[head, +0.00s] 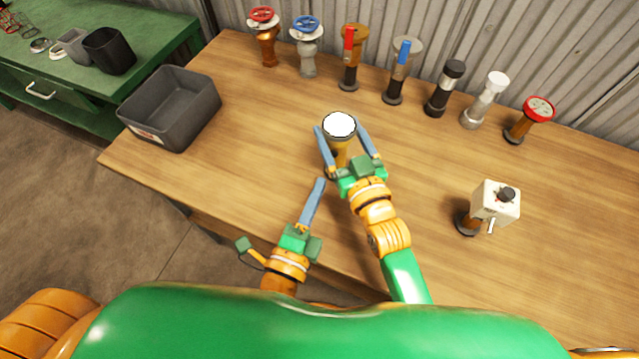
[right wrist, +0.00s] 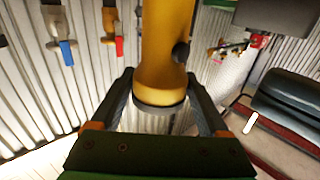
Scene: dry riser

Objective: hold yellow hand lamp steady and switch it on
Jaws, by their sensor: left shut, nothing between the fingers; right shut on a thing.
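The yellow hand lamp (head: 341,152) stands upright on the wooden table, its round lens bright white on top. My right gripper (head: 339,130) is shut on it, one finger on each side. In the right wrist view the lamp's yellow body (right wrist: 163,60) shows between the fingers, with a dark round button (right wrist: 181,52) on its side and a dark ring at one end. My left gripper (head: 321,182) is shut and empty, its fingertips just below and left of the lamp in the picture, seemingly apart from it. The lamp's foot is partly hidden by the right gripper.
A grey bin (head: 170,108) stands at the table's left. Several valves and lamp-like fittings line the back edge, from a red-wheeled valve (head: 264,40) to a red-topped one (head: 530,118). A white switch box (head: 495,203) on a stand is at right. A green bench (head: 80,85) is beyond.

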